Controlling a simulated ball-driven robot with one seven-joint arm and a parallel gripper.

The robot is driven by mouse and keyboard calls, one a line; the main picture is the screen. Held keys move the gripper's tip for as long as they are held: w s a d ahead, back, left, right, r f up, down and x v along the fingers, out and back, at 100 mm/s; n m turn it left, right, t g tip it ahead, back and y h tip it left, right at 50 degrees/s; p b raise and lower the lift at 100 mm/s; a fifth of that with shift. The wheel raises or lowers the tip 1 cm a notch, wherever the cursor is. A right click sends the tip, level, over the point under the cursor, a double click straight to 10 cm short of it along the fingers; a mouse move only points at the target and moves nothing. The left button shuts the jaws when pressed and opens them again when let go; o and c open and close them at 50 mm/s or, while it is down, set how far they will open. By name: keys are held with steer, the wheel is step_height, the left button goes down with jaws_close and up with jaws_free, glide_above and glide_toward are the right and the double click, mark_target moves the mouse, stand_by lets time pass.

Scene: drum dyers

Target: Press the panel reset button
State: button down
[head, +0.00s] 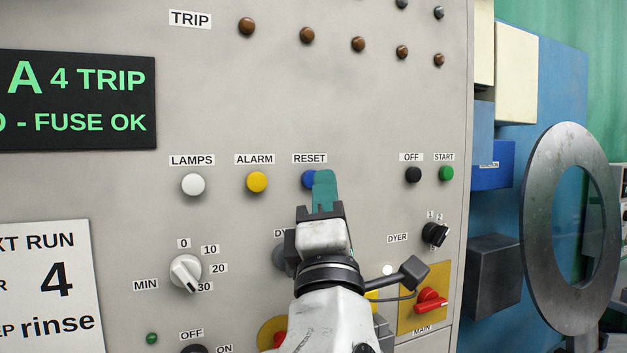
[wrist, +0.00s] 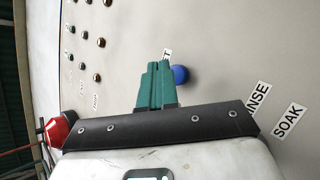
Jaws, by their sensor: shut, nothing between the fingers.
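The blue reset button (head: 309,179) is on the grey panel under the label RESET (head: 310,158). My gripper (head: 323,178) is shut and empty, its green fingers together. In the head view the fingers cover the right part of the button. In the wrist view the blue button (wrist: 181,74) shows just right of the fingertips (wrist: 157,66), and the fingers partly cover a label beside it. I cannot tell whether the fingertips touch the button or the panel.
A yellow alarm button (head: 257,182) and a white lamps button (head: 193,185) are to the left. A black off button (head: 413,174) and green start button (head: 446,173) are to the right. A red main switch (head: 431,300) is lower right.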

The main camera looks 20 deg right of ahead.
steer(key=shift+w, duration=0.25)
steer(key=shift+w, duration=0.2)
steer(key=shift+w+b, duration=0.45)
steer(key=shift+b, duration=0.05)
stand_by(0.8)
steer(key=shift+s, duration=0.1)
steer(key=shift+s+p, duration=0.5)
steer(key=shift+s, duration=0.3)
steer(key=s+p, duration=0.2)
steer(key=s, duration=0.3)
stand_by(0.4)
